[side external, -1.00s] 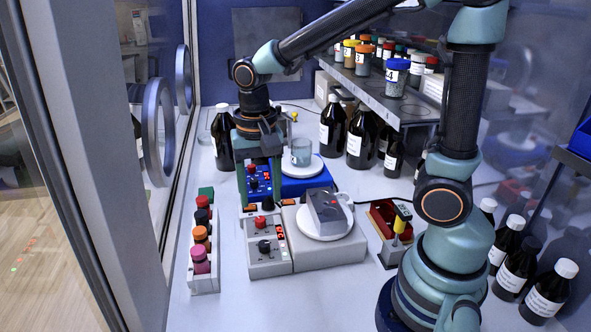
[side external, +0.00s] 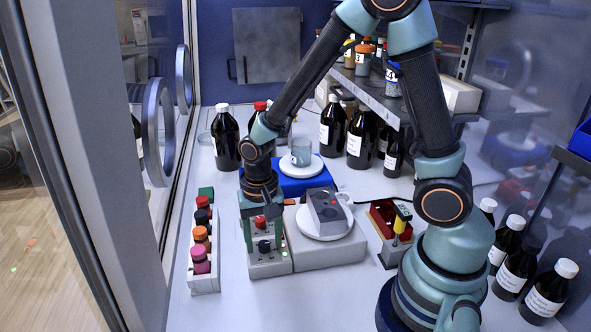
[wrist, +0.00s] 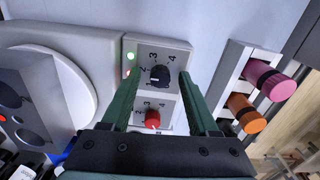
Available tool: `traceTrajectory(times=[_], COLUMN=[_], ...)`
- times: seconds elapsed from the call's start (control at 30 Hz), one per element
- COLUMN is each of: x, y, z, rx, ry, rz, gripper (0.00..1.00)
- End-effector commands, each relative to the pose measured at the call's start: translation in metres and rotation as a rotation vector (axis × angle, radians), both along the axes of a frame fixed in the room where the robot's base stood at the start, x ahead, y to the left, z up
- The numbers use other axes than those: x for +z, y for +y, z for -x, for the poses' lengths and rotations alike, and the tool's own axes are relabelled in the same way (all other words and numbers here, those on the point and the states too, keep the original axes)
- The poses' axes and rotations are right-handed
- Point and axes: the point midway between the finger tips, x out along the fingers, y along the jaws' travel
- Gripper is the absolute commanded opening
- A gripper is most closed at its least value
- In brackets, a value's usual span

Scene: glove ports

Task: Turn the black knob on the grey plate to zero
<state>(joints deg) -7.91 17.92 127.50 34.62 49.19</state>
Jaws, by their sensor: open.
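The grey plate (side external: 268,268) lies flat on the bench with a black knob (side external: 264,247) at its near end and a red knob (side external: 260,224) behind it. In the wrist view the black knob (wrist: 159,76) has a light mark on its left side and printed numbers around it; its exact setting is too small to tell. The red knob (wrist: 152,119) sits closer to my gripper's palm. My gripper (side external: 264,238) is over the plate. In the wrist view its green fingers (wrist: 158,77) are open, one on each side of the black knob, with visible gaps.
A scale (side external: 328,254) with a grey device on its white pan stands right of the plate. A rack (side external: 205,281) of coloured-cap vials stands to the left. A red holder (side external: 384,219) with a yellow-handled tool is further right. Dark bottles line the back.

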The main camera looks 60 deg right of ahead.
Motion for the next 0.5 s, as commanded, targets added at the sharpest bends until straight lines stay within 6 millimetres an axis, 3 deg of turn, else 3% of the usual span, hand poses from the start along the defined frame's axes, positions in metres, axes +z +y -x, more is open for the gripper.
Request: traceTrajectory(times=[0.23, 0.27, 0.4, 0.5], x=[-0.0008, -0.0008, -0.0006, -0.0005], y=[0.0001, 0.0000, 0.0000, -0.0001], z=[-0.0001, -0.0001, -0.0001, -0.0001], rx=[0.000, 0.000, 0.000, 0.000], ry=[0.000, -0.001, 0.000, 0.000], rz=[0.000, -0.001, 0.000, 0.000], gripper=[0.61, 0.57, 0.03, 0.00])
